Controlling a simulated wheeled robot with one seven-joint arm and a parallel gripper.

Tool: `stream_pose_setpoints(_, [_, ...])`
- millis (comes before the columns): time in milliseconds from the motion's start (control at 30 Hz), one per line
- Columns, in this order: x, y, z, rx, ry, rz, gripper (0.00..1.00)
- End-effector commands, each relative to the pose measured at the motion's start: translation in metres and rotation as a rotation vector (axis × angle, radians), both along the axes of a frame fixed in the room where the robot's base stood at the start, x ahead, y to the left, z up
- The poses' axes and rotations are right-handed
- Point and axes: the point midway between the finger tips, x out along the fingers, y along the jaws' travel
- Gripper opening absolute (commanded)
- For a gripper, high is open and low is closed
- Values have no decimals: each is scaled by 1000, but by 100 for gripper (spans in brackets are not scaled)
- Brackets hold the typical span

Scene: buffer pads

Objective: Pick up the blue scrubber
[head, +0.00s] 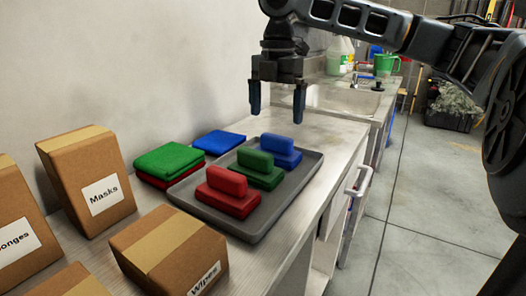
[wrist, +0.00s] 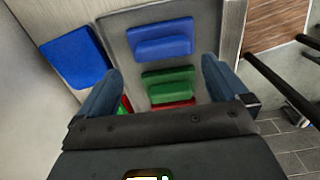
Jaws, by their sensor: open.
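The blue scrubber (head: 276,151) stands at the far end of a grey tray (head: 268,222), behind a green scrubber (head: 258,169) and a red scrubber (head: 227,192). In the wrist view the blue scrubber (wrist: 162,42) lies ahead of and between the fingers, with the green scrubber (wrist: 167,83) nearer and the red one mostly hidden. My gripper (head: 277,105) is open and empty, pointing down above the tray's far end. It is apart from the blue scrubber. In the wrist view its fingers (wrist: 160,90) are spread wide.
Left of the tray are a blue folded cloth (head: 219,142) and a green cloth (head: 168,160) on red cloth. Cardboard boxes, including a Masks box (head: 85,175) and a Wipes box (head: 170,255), stand nearer. A sink (head: 345,98) and bottles are farther back. A wall bounds the left.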

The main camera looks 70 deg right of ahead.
Motion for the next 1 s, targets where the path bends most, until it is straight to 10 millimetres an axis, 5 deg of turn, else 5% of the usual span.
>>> stream_pose_setpoints(500, [-3,1,-64,0,1,-1,100])
stream_pose_setpoints(867, [-2,1,-71,0,0,-1,99])
stream_pose_setpoints(1000, [-2,1,-71,0,0,-1,86])
